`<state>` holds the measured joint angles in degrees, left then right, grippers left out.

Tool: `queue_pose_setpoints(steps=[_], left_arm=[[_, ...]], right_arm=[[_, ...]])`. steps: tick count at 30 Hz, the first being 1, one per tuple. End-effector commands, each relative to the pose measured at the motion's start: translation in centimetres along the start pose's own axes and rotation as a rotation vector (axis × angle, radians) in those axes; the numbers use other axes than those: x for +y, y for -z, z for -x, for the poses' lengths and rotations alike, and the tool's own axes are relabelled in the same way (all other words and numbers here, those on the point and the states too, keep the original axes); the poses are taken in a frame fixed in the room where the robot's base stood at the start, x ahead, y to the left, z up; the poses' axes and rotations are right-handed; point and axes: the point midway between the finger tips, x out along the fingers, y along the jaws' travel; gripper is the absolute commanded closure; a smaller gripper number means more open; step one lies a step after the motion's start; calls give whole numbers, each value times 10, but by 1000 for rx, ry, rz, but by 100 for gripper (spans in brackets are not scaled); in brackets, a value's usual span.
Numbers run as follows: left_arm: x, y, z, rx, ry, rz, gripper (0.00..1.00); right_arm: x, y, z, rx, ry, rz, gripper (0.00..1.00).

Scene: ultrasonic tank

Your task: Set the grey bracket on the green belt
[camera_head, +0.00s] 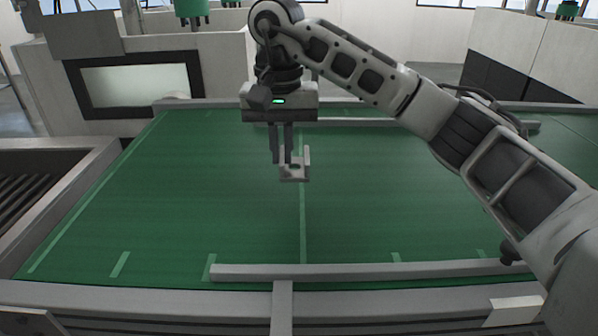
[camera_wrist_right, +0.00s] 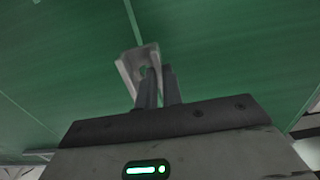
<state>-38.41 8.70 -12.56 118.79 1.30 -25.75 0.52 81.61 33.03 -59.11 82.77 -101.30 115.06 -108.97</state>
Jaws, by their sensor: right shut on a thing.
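The grey bracket (camera_head: 294,172) is a small angled piece with a hole, held at the tips of my right gripper (camera_head: 283,160). The gripper points down and its fingers are shut on the bracket. In the right wrist view the bracket (camera_wrist_right: 136,68) shows just beyond the fingers (camera_wrist_right: 160,75), with green behind it. The green belt (camera_head: 200,200) spreads wide below. The bracket appears over the middle of the belt, near a pale line; I cannot tell how high above it. My left gripper is not in view.
A grey rail (camera_head: 370,270) runs along the belt's near edge, and another rail (camera_head: 400,122) crosses the far side. A slatted grey unit (camera_head: 45,190) stands at the left. A dark-framed panel (camera_head: 135,84) stands behind. The belt around the bracket is bare.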

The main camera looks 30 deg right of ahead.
Motion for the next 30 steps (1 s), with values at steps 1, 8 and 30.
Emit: queue_pose_setpoints(steps=[1,8,30], left_arm=[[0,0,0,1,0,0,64],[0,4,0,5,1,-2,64],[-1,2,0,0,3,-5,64]], right_arm=[[6,4,-9,-3,0,-3,100],[19,12,-26,2,2,-1,100],[26,16,-69,2,2,0,84]])
